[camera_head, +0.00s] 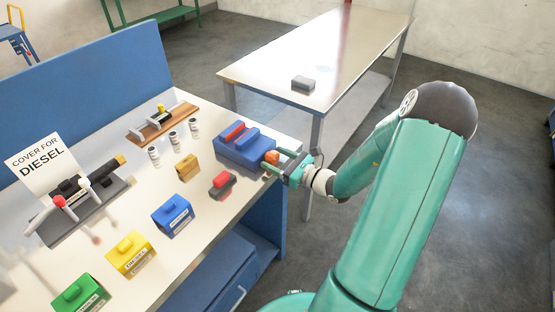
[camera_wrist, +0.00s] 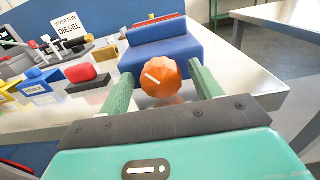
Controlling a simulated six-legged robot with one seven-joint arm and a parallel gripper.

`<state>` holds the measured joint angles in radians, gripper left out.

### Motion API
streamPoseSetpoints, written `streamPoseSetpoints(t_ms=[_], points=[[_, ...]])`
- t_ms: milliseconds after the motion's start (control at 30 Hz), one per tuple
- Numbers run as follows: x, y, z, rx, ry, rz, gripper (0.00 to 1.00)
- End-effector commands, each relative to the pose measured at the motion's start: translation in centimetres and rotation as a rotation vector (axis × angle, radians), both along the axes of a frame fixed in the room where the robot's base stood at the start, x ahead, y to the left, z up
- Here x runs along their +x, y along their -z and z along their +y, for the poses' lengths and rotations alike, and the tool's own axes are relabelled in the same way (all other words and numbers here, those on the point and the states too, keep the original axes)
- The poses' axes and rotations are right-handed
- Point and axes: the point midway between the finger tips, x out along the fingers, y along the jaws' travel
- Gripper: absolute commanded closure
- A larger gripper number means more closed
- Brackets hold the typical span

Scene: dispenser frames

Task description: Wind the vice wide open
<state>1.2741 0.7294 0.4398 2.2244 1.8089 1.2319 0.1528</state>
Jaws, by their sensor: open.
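The blue vice (camera_head: 243,144) sits at the right end of the workbench, with a red part (camera_head: 235,130) showing in its top. Its orange faceted knob (camera_head: 271,157) is on the side facing my gripper. My gripper (camera_head: 284,166) is beside the vice at the knob. In the wrist view the blue vice (camera_wrist: 165,50) is straight ahead, and the orange knob (camera_wrist: 161,78) with a white line sits between my two green fingers (camera_wrist: 160,88). The fingers are open, with a visible gap on each side of the knob. The vice's jaw gap is hard to make out.
A red and grey block (camera_head: 222,184) lies close to the vice. Blue (camera_head: 173,216), yellow (camera_head: 130,255) and green (camera_head: 80,294) boxes line the bench front. A sign reading "COVER FOR DIESEL" (camera_head: 42,160) stands left. A second table (camera_head: 330,50) holds a grey block.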

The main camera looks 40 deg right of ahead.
Motion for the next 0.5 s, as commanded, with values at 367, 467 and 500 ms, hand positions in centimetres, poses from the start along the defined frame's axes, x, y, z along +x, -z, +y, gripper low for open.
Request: streamPoseSetpoints(t_ms=[367, 467, 500], points=[[-0.05, 0.01, -0.02, 0.0, 0.0, 0.0, 0.77], [-0.06, 0.01, -0.01, -0.001, 0.0, 0.0, 0.8], [-0.05, 0.01, 0.0, -0.007, 0.0, -0.002, 0.8]])
